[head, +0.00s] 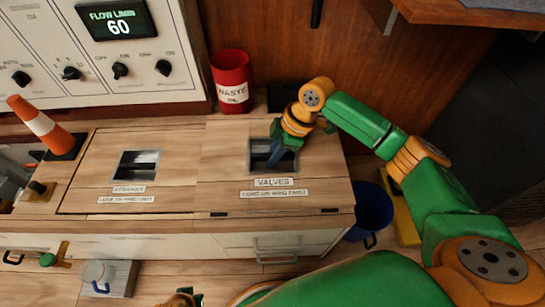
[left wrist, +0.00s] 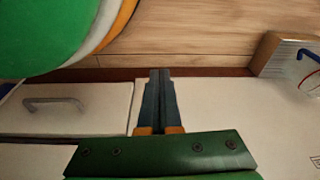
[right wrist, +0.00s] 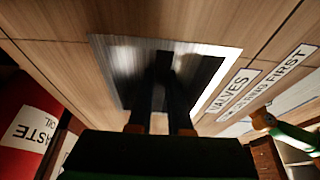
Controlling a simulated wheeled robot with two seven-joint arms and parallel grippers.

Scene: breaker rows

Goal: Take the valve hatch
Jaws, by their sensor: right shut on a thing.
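The valve hatch (head: 225,170) is a light wooden panel in the bench top, labelled VALVES, with a recessed metal pull. It lies flat, flush with the strainer panel beside it. My right gripper (head: 284,158) reaches down into this recess; it is shut on the hatch's pull, though its fingers hide the grip. In the right wrist view the fingertips (right wrist: 163,65) are inside the metal-lined recess. My left gripper (left wrist: 160,75) is shut and empty, low in front of the bench by the white drawer fronts. Only its top shows at the bottom of the head view.
The strainer hatch (head: 90,170) lies to the left, with an orange cone (head: 45,130) beyond it. A red waste oil bin (head: 231,85) stands behind the valve hatch. A blue bucket (head: 370,208) stands right of the bench. A wooden shelf (head: 450,12) overhangs at upper right.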

